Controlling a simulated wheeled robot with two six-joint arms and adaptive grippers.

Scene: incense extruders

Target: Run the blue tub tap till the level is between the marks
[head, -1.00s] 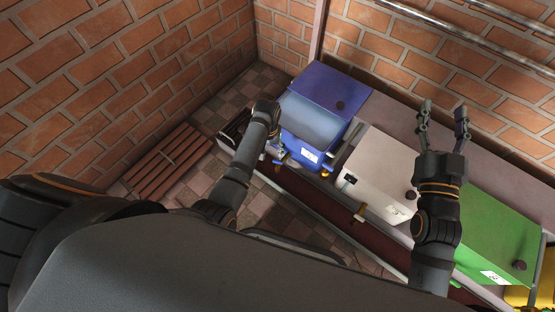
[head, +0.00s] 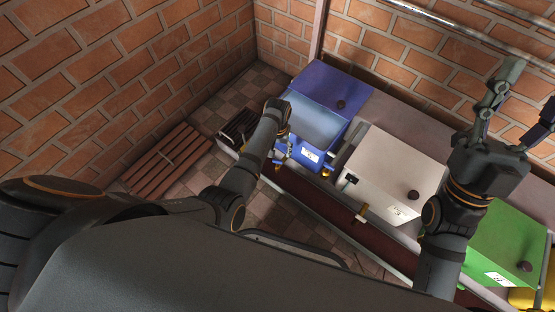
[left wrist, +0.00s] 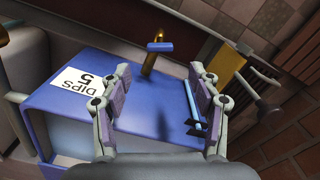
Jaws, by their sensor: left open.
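The blue tub (head: 318,116) stands at the far left end of the row, with a white label on its front. In the left wrist view, the blue tub (left wrist: 140,100) shows its label (left wrist: 80,88), reading "DIPS 5". A brass tap with a blue handle (left wrist: 159,47) sticks out beyond the fingertips. A thin blue upright strip (left wrist: 193,103) is beside the right finger; I cannot make out marks or a level. My left gripper (head: 283,150) is at the tub's front; its open fingers (left wrist: 162,85) hold nothing. My right gripper (head: 533,90) is open and empty.
A white tub (head: 390,170) and a green tub (head: 505,235) stand to the right, with a yellow one (head: 540,290) at the edge. A slatted wooden rack (head: 165,160) lies on the floor left. Brick walls close off the left and back.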

